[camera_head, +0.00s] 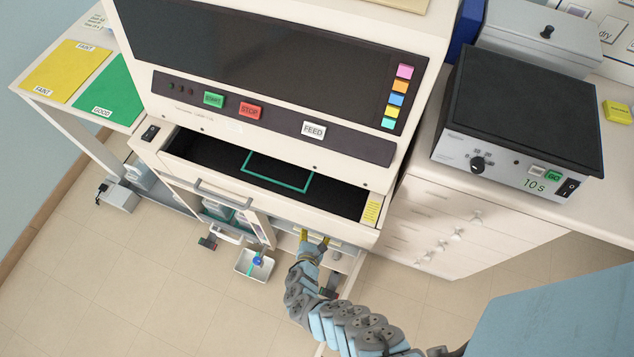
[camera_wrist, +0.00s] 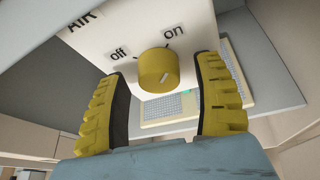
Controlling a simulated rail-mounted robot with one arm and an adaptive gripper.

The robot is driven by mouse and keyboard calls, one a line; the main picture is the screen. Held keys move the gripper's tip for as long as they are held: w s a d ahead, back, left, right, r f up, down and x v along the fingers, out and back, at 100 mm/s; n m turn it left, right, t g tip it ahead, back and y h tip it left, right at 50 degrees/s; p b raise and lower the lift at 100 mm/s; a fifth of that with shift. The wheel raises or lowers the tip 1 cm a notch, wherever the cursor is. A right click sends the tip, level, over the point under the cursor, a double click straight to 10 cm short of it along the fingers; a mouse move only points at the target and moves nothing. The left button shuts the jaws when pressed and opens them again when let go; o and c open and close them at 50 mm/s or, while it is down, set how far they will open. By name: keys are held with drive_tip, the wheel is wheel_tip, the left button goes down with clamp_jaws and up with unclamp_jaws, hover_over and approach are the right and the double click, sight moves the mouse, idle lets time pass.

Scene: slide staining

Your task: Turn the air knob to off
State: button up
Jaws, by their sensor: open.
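The yellow air knob (camera_wrist: 158,70) sits on a white panel (camera_wrist: 150,22) in the wrist view, under the "AIR" label (camera_wrist: 83,20). An "off" label (camera_wrist: 118,53) is to its upper left and an "on" label (camera_wrist: 174,31) to its upper right. A small pale mark shows on the knob's face; which label it points to I cannot tell. My gripper (camera_head: 313,239) is open, with one yellow finger on each side of the knob and gaps visible. In the head view the knob is hidden below the machine's open drawer.
The open dark drawer (camera_head: 225,156) of the staining machine juts out above my gripper. A pale tray with a grid (camera_wrist: 170,107) lies behind the knob. A white basin (camera_head: 253,265) is left of my gripper.

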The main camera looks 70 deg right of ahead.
drive_tip(key=shift+d, duration=0.15)
drive_tip(key=shift+f, duration=0.1)
drive_tip(key=c, duration=1.2)
